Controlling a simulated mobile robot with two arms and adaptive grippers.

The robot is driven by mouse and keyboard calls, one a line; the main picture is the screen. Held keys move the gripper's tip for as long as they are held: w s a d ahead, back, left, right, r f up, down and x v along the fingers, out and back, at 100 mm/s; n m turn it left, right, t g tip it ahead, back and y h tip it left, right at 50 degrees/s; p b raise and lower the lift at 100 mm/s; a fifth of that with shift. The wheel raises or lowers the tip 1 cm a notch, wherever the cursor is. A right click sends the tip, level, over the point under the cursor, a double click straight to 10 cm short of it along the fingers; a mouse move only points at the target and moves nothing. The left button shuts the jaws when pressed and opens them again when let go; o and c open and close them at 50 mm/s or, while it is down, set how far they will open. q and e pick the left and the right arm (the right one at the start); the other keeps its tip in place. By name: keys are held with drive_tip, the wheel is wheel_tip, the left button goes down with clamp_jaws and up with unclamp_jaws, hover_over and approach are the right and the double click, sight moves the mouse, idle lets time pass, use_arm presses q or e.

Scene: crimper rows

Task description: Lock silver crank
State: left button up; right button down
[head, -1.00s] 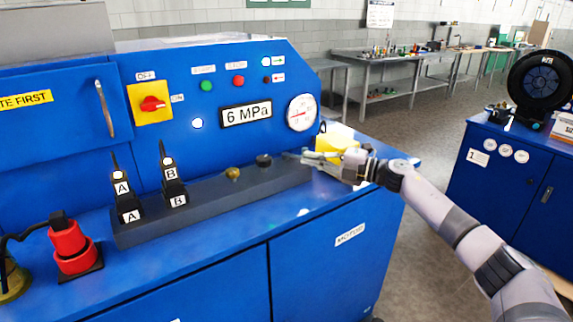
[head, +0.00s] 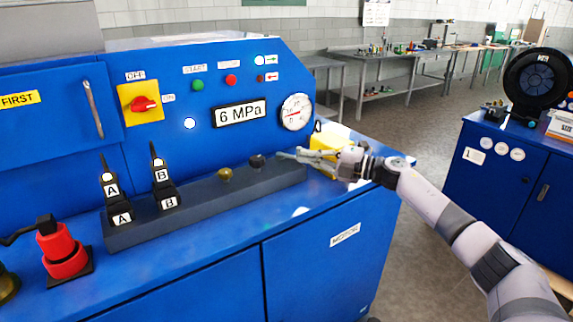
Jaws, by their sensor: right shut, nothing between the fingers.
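I cannot pick out a silver crank for certain. A grey bar (head: 140,232) on the blue machine carries lever A (head: 110,182), lever B (head: 162,172), a brass knob (head: 225,175) and a dark knob (head: 257,161). Both levers stand nearly upright. My right gripper (head: 280,154) reaches in from the right over the bar's right end. Its fingers are shut and empty, with the tips just right of the dark knob; I cannot tell whether they touch it. A yellow block (head: 328,139) is partly hidden behind the gripper. My left gripper is not in view.
The panel has a red-yellow OFF/ON switch (head: 145,104), a 6 MPa display (head: 240,113) and a gauge (head: 296,112). A red fitting (head: 62,250) stands at the left front. A blue cabinet (head: 510,170) stands to the right across free floor.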

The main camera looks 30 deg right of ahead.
drive_tip(key=v, duration=1)
drive_tip(key=shift+s+f, duration=0.1)
drive_tip(key=shift+f, duration=0.05)
drive_tip(key=shift+v, duration=0.9)
